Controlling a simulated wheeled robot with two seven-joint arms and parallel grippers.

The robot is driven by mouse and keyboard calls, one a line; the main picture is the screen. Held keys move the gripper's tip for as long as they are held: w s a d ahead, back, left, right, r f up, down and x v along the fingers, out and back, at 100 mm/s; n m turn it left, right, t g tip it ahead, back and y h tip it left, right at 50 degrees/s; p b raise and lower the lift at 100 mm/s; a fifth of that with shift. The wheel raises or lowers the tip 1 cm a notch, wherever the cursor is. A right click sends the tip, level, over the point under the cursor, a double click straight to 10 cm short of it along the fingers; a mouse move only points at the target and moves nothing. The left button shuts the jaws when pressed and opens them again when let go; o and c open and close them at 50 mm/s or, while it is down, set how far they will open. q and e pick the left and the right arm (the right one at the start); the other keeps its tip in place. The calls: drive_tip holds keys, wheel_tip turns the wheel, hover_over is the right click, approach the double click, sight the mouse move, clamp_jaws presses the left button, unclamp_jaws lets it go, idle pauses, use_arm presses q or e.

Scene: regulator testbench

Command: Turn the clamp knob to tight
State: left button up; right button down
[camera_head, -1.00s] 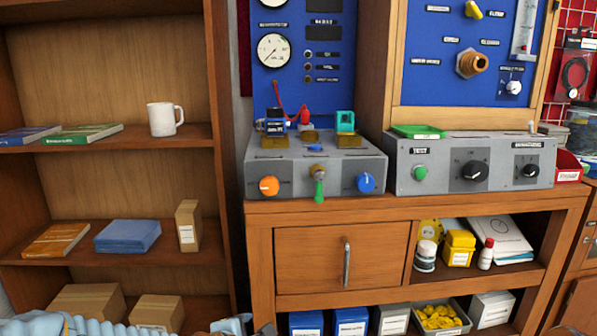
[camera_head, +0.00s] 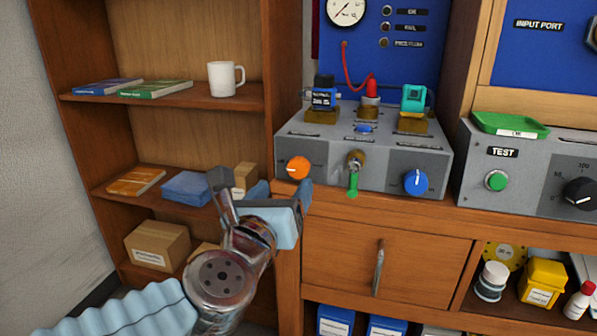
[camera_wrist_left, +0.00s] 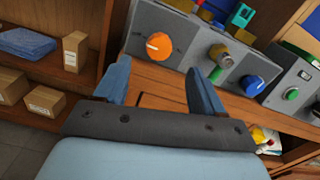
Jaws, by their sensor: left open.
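The grey bench box (camera_head: 310,150) has an orange knob (camera_head: 298,167) at its left front and a blue knob (camera_head: 416,181) at its right front. A brass fitting with a green lever (camera_head: 353,178) hanging down is between them. I cannot read which one is labelled as the clamp knob. My left gripper (camera_head: 281,190) is open and empty, just in front of and below the orange knob, apart from it. In the left wrist view, the orange knob (camera_wrist_left: 159,46) lies beyond the gap between the open fingers (camera_wrist_left: 158,72). My right gripper is out of view.
A second grey box with a green TEST button (camera_head: 496,181) stands to the right. A wooden cabinet with a drawer handle (camera_head: 378,268) is below the boxes. A shelf unit (camera_head: 180,102) with books, a mug (camera_head: 226,78) and cartons stands to the left.

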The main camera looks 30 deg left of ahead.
sight(297, 170)
use_arm(q)
drive_tip(key=x, duration=0.8)
drive_tip(key=shift+w, duration=0.15)
drive_tip(key=c, duration=1.1)
drive_tip(key=shift+o, duration=0.2)
